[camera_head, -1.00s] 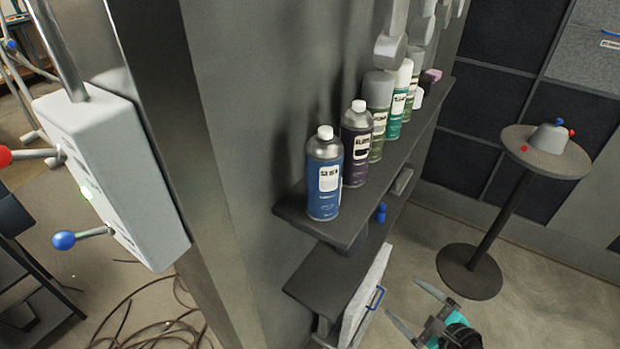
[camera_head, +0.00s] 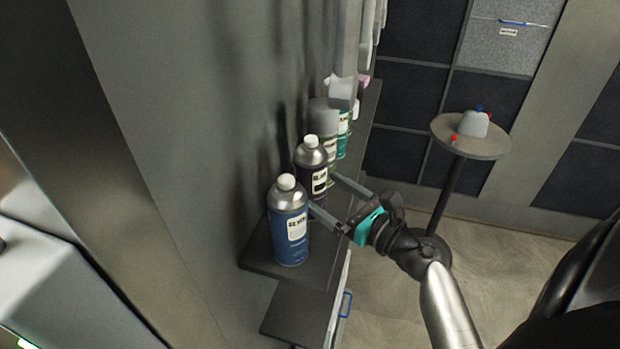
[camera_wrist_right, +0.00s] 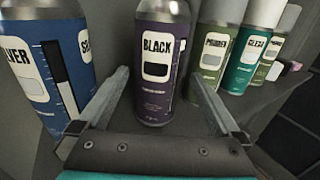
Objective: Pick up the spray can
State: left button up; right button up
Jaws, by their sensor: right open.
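Several spray cans stand upright in a row on a dark wall shelf (camera_head: 258,256). The blue can (camera_head: 288,232), labelled SILVER, is nearest. Behind it is the dark purple can (camera_head: 309,172), labelled BLACK, then green and teal cans. My right gripper (camera_head: 322,196) is open at the shelf beside the purple can. In the right wrist view the purple can (camera_wrist_right: 158,70) stands between the two open fingers, just ahead of the palm, with the blue can (camera_wrist_right: 45,65) left of the left finger and a green PRIMER can (camera_wrist_right: 212,50) beyond the right finger. My left gripper is out of view.
A lower shelf (camera_head: 288,318) lies beneath. Grey objects (camera_head: 345,60) hang on the wall above the far cans. A round pedestal table (camera_head: 490,147) with a small grey object stands at the back right. Open floor lies right of the shelf.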

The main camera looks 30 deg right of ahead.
jog(key=shift+w+a+f, duration=0.1)
jog(key=shift+w+a, duration=0.15)
jog(key=shift+w, duration=0.9)
jog(key=shift+w+a+f, duration=0.1)
jog(key=shift+w+a, duration=0.15)
jog(key=shift+w, duration=0.85)
jog(key=shift+w+a, duration=0.25)
jog(key=shift+w, duration=0.9)
pick_arm(q)
jog(key=shift+w+a+r, duration=0.2)
jog(key=shift+w+r, duration=0.15)
jog(key=shift+w, duration=0.05)
pick_arm(e)
jog(key=shift+c, duration=0.4)
jog(key=c, duration=1.3)
pick_arm(q)
jog(key=shift+p, duration=0.3)
pick_arm(e)
jog(key=shift+r, duration=0.1)
